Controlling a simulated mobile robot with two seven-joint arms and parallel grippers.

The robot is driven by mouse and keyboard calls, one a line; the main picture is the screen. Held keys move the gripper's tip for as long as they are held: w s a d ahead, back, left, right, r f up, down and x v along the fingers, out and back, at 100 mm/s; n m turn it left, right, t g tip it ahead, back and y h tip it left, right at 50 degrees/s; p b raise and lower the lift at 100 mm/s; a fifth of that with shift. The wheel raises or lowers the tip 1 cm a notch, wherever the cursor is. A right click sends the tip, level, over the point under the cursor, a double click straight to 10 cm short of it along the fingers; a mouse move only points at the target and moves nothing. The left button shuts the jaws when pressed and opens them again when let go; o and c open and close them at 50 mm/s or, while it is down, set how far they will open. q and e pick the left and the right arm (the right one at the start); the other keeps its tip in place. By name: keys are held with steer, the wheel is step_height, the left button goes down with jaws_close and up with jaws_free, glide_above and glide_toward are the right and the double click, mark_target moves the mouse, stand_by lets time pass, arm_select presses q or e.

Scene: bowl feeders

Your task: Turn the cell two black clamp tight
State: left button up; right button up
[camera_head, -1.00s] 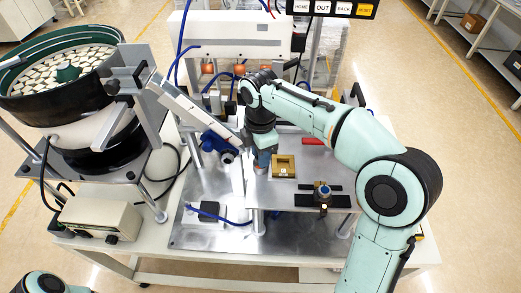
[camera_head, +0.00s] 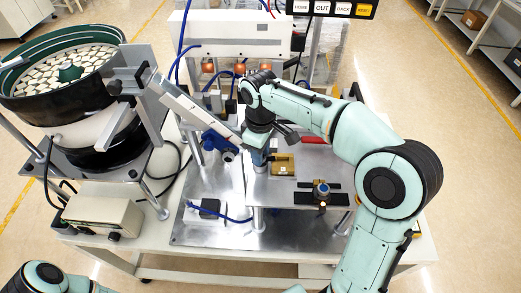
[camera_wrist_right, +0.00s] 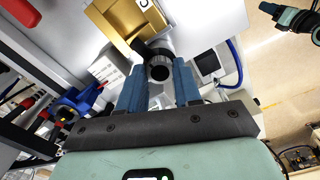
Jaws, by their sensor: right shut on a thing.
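The black clamp (camera_wrist_right: 160,67) shows in the right wrist view as a round dark knob with a grey rim, in front of a brass-coloured block. My right gripper (camera_wrist_right: 160,88) has its two blue fingers on either side of the knob and is shut on it. In the head view the right gripper (camera_head: 259,157) points down beside the left side of the brass block (camera_head: 283,164). The clamp is hidden there behind my wrist and fingers. Part of my left arm shows at the bottom left, but its gripper is out of view.
A slanted metal chute (camera_head: 190,107) runs from the green bowl feeder (camera_head: 108,37) down close to my right wrist. A blue motor-like part (camera_head: 217,143) sits left of the gripper. A fixture with a blue-grey knob (camera_head: 321,188) stands front right, and a red bar (camera_head: 313,140) lies behind.

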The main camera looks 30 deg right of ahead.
steer(key=shift+m, duration=0.7)
steer(key=o, duration=1)
steer(key=shift+o, duration=0.2)
step_height(320, 180, up, 14)
steer(key=shift+f+p, duration=0.25)
steer(key=shift+p, duration=0.1)
